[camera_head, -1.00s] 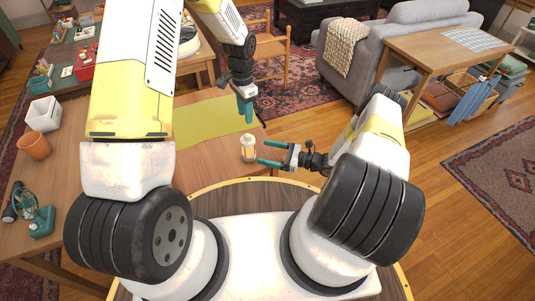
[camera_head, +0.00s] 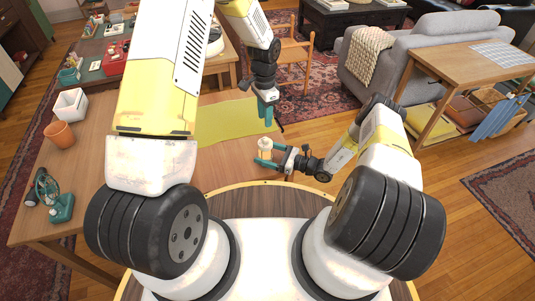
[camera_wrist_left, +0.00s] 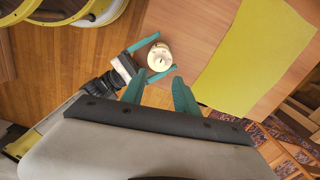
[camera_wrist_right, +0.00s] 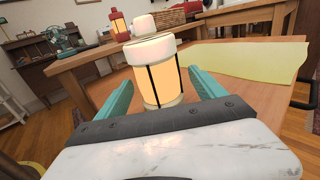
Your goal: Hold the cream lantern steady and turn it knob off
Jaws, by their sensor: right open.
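The cream lantern (camera_head: 265,145) stands upright near the front right edge of the wooden table, its panels glowing warm. My right gripper (camera_head: 264,156) is low at the lantern, one finger on each side of it. In the right wrist view the lantern (camera_wrist_right: 155,75) sits between the open fingers, with a gap visible at the right finger. My left gripper (camera_head: 266,110) is above and behind the lantern, pointing down. In the left wrist view its fingers (camera_wrist_left: 158,90) are apart and empty, with the lantern's round top just beyond them.
A yellow-green mat (camera_head: 225,122) lies behind the lantern. A red lantern (camera_wrist_right: 120,25) is farther back. A wooden chair (camera_head: 292,60) stands behind the table.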

